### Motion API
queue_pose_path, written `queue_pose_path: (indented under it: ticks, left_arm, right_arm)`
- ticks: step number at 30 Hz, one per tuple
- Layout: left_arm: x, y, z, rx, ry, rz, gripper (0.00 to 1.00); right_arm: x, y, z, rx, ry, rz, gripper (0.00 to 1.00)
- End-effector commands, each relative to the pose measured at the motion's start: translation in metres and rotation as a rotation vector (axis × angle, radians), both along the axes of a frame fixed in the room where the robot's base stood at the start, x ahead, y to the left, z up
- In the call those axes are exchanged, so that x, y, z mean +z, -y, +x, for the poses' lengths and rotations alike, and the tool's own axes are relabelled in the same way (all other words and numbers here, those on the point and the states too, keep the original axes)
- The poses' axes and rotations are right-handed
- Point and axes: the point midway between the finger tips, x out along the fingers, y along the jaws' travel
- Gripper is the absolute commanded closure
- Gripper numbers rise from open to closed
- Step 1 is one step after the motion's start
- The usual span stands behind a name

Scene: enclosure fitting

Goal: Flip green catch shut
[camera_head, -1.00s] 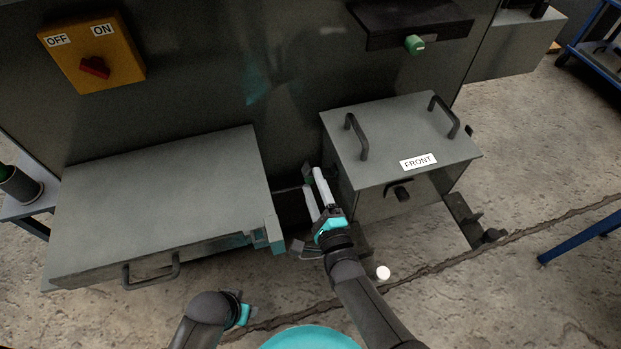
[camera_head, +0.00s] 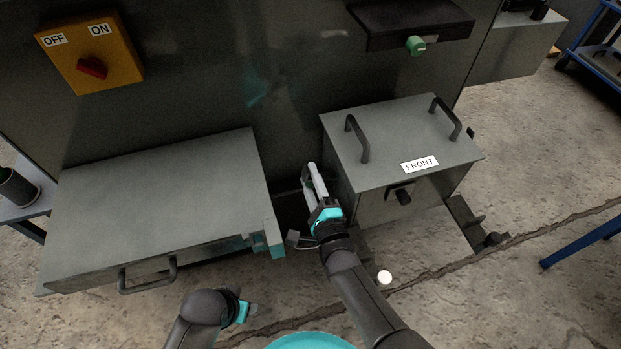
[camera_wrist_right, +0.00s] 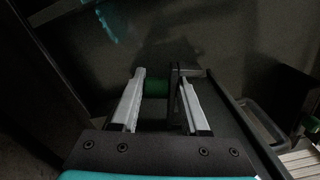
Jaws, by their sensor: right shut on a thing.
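The green catch (camera_wrist_right: 155,83) shows in the right wrist view as a short green piece between my fingertips, beside a dark upright part. In the head view it is mostly hidden by my fingers, in the gap between the left drawer unit and the box marked FRONT. My right gripper (camera_head: 312,172) is shut on it; its pale fingers also show in the wrist view (camera_wrist_right: 160,84). My left gripper (camera_head: 243,311) is low in the head view, away from the catch; its fingers cannot be made out.
The grey box marked FRONT (camera_head: 390,140) stands close on the right, with two handles on top. The grey drawer unit (camera_head: 160,205) stands on the left. A dark cabinet wall (camera_head: 220,80) rises behind, with a yellow switch box (camera_head: 115,75) and a green knob (camera_head: 415,45).

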Motion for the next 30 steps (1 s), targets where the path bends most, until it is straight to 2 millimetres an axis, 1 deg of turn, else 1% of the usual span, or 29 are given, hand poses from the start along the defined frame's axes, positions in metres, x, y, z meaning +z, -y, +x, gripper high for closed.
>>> queue_pose_path:
  ticks: [1, 7, 8, 30]
  left_arm:
    - [0.0, 0.0, -0.0001, 0.0, 0.0, 0.0, 0.42]
    - [-0.0001, 0.0, -0.0001, 0.0, 0.0, 0.0, 0.42]
    - [-0.0001, 0.0, -0.0001, 0.0, 0.0, 0.0, 0.42]
    - [-0.0004, -0.0001, -0.0004, 0.0, -0.001, 0.0, 0.42]
  right_arm:
    - [0.0, -0.0002, -0.0003, 0.001, 0.0, 0.0, 0.77]
    - [0.0, -0.0002, -0.0004, 0.001, 0.0, 0.0, 0.99]
    - [-0.0001, -0.0002, -0.0004, 0.001, 0.0, 0.0, 1.0]
    - [-0.0004, -0.0003, -0.0006, 0.001, -0.001, 0.0, 1.0]
